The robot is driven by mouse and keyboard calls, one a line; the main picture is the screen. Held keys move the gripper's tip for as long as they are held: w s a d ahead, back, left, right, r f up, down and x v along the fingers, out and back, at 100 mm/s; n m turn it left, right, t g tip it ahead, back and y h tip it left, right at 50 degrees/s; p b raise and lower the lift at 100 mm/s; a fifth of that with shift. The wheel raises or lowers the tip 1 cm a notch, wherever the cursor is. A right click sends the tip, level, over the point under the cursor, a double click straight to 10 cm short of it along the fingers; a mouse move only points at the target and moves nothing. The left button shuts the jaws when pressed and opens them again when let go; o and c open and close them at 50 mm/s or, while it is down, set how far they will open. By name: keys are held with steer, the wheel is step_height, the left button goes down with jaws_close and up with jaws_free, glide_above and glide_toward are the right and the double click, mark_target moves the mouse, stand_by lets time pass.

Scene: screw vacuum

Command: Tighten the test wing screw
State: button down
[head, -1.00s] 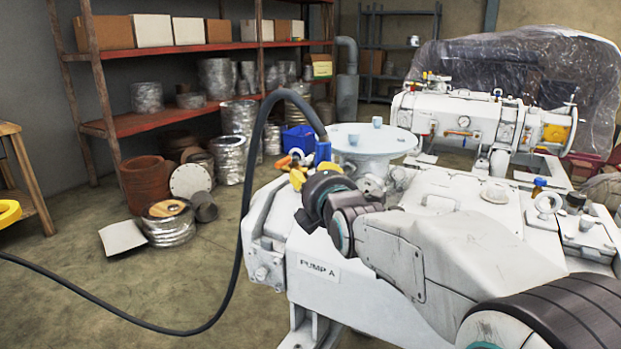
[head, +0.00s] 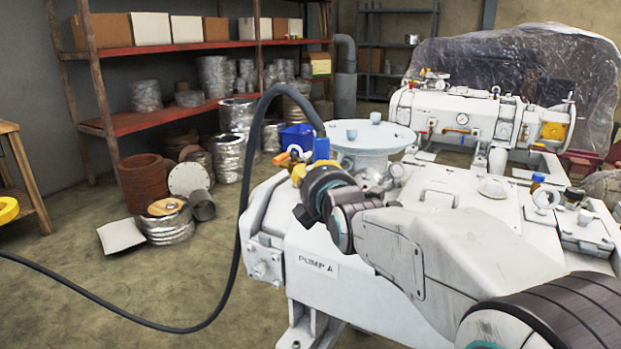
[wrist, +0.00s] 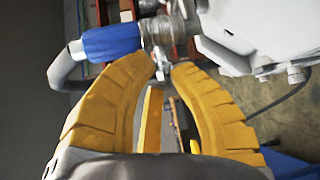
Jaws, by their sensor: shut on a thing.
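My gripper (wrist: 163,68) has two curved yellow fingers in the wrist view. Their tips are close together around a small pale metal piece, the test wing screw (wrist: 161,73), and the gripper is shut on it. The screw sits just below a metal fitting (wrist: 158,30) next to a blue sleeve (wrist: 112,42) on a hose. In the head view my gripper (head: 298,174) is at the far left end of the pump (head: 290,235) marked PUMP A, beside the blue sleeve (head: 321,149). My dark wrist hides most of the screw area there.
A black hose (head: 243,190) arches up from the blue sleeve and runs down across the floor to the left. A round pale flange (head: 375,136) stands behind the gripper. A red shelf (head: 140,122) with wrapped parts is at the back left.

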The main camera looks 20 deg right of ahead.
steer(key=shift+f+b, duration=0.35)
steer(key=shift+b, duration=0.55)
steer(key=shift+a+r+m+t+b, duration=0.1)
steer(key=shift+r+m+t+b, duration=0.15)
steer(key=shift+m+t+b, duration=0.15)
steer(key=c, duration=1.3)
jaws_free()
steer(key=s, duration=1.2)
steer(key=shift+r, duration=0.35)
